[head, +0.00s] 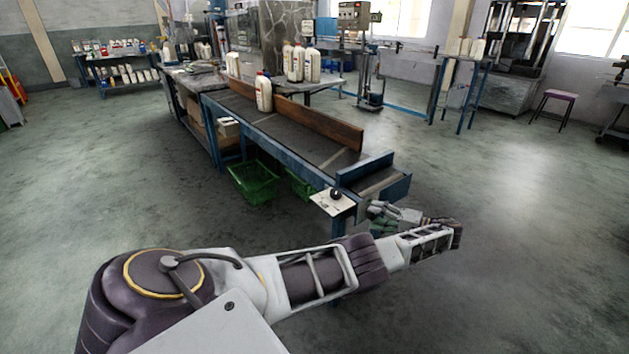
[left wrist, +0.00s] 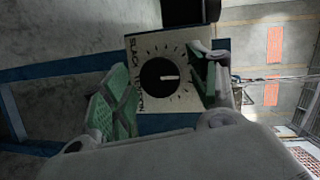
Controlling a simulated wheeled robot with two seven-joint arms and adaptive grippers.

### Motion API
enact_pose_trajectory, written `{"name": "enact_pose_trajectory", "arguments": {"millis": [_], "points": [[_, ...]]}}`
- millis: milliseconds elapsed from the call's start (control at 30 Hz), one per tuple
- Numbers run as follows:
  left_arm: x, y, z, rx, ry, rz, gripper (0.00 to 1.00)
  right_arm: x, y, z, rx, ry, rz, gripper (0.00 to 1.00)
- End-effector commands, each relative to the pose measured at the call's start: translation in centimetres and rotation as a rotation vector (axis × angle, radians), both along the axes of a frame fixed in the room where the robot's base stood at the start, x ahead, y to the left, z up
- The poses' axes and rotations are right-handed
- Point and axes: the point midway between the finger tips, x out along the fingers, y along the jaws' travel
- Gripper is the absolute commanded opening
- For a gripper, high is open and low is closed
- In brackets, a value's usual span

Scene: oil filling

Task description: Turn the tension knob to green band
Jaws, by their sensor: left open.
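The tension knob (left wrist: 158,77) is a round black dial on a pale plate (left wrist: 145,47) with tick marks and printed lettering. Its light pointer line points to the right in the left wrist view. In the head view, the knob (head: 336,194) sits on its plate (head: 325,204) at the near end of the conveyor. My left gripper (head: 379,215) is open just to the right of the plate. In the left wrist view, its green-padded fingers (left wrist: 160,84) stand on both sides of the knob with gaps. I cannot make out a green band. My right gripper is not in view.
The blue-framed conveyor (head: 290,142) runs away to the back left, with a white bottle (head: 263,93) on it. A green crate (head: 252,182) lies on the floor below.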

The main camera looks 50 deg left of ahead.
Motion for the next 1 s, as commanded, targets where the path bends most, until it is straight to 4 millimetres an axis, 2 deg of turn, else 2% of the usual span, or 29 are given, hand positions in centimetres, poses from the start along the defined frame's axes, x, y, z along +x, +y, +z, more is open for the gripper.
{"name": "enact_pose_trajectory", "arguments": {"millis": [1000], "points": [[-0.2,0.1,0.4,-0.041,-0.52,0.0,0.6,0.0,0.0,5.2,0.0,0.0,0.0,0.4]]}}
